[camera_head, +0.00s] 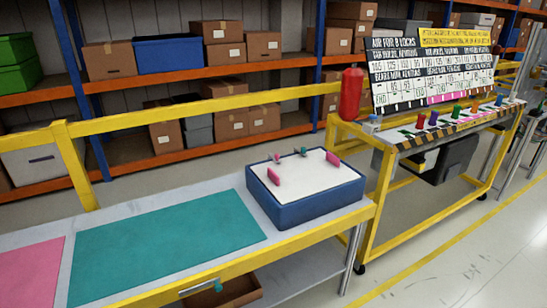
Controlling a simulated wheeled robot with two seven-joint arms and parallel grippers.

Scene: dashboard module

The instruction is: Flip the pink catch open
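The dashboard module (304,209) is a blue box with a white top, sitting at the right end of the grey table. Several small parts stand up from its white top. A pink flat piece (273,177) is near the left front edge, and another pink piece (332,158) is near the right back edge. A small pink-red part (277,158) and small green parts (302,151) are at the back. I cannot tell which pink part is the catch, or whether it is open. Neither of my grippers is in view.
A teal mat (165,240) and a pink mat (30,272) lie bare on the table left of the module. A yellow rail (200,108) runs behind the table. A yellow-framed stand (440,135) with a red bottle (350,94) and coloured items is at the right.

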